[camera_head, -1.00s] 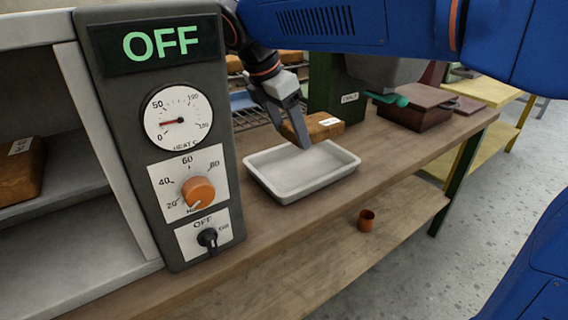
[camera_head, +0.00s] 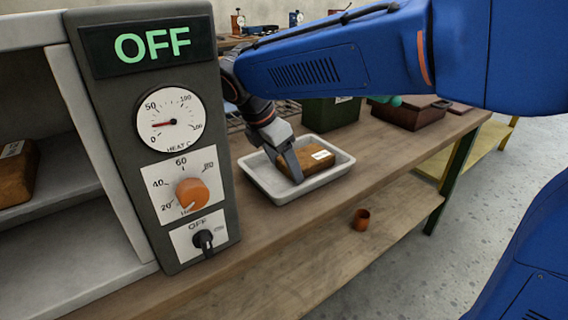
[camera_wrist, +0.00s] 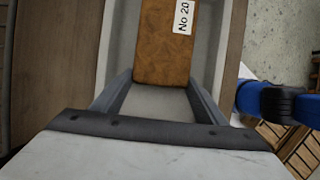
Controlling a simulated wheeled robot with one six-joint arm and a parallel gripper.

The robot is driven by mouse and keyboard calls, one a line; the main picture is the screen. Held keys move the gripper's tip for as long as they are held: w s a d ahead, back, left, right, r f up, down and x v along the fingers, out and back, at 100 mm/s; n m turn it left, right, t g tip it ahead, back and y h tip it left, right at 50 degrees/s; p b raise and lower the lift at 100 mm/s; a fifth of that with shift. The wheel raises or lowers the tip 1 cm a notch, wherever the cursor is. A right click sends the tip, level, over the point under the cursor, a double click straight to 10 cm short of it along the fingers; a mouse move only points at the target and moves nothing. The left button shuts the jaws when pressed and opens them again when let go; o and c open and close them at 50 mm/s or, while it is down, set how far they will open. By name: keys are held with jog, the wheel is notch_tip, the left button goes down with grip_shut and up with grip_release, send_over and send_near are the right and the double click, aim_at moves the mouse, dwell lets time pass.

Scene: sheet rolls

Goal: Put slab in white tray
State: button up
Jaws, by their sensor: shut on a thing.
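The brown slab (camera_head: 309,161) with a white label is inside the white tray (camera_head: 262,186) on the wooden bench. My gripper (camera_head: 294,178) reaches down into the tray and is shut on the slab's near end. In the wrist view the slab (camera_wrist: 166,45) lies between the two fingers of my gripper (camera_wrist: 161,82), its label reading "No 20". The tray's pale floor and side wall (camera_wrist: 222,45) show around it. I cannot tell whether the slab's underside touches the tray floor.
A grey control box (camera_head: 160,140) reading OFF stands left of the tray. Another brown slab (camera_head: 18,172) lies on the shelf at far left. A dark red box (camera_head: 408,114) and a green machine (camera_head: 330,112) stand behind. An orange cup (camera_head: 362,219) is on the lower shelf.

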jog(key=o, duration=1.4)
jog(key=shift+f, duration=0.1)
jog(key=v, duration=0.8)
jog(key=s+d+m, duration=0.1)
jog(key=d+m, duration=0.1)
jog(key=d, duration=0.2)
jog(key=d+f+m+y, duration=0.1)
jog(key=d+m, duration=0.1)
jog(key=d, duration=0.2)
jog(key=s+d+f+m, duration=0.1)
jog(key=d+m, duration=0.1)
jog(key=d, duration=0.2)
jog(key=shift+s, duration=0.3)
jog(key=s+d+f+m+y, duration=0.1)
jog(key=s+d+f+m, duration=0.3)
jog(key=s+d+m, duration=0.1)
jog(key=s+d+f+m+t+y, duration=0.1)
jog(key=s+d+f+m, duration=0.4)
jog(key=s+d+m, duration=0.1)
jog(key=s+d+f+m+t, duration=0.1)
jog(key=s+d+f+m, duration=0.3)
jog(key=s+d+m, duration=0.1)
jog(key=shift+s+d+f+m+y, duration=0.1)
jog(key=shift+d+f+m+y, duration=0.1)
jog(key=shift+d+m, duration=0.35)
jog(key=shift+s+d+f+m+y, duration=0.15)
jog(key=shift+d+m+y, duration=0.1)
jog(key=shift+m, duration=0.6)
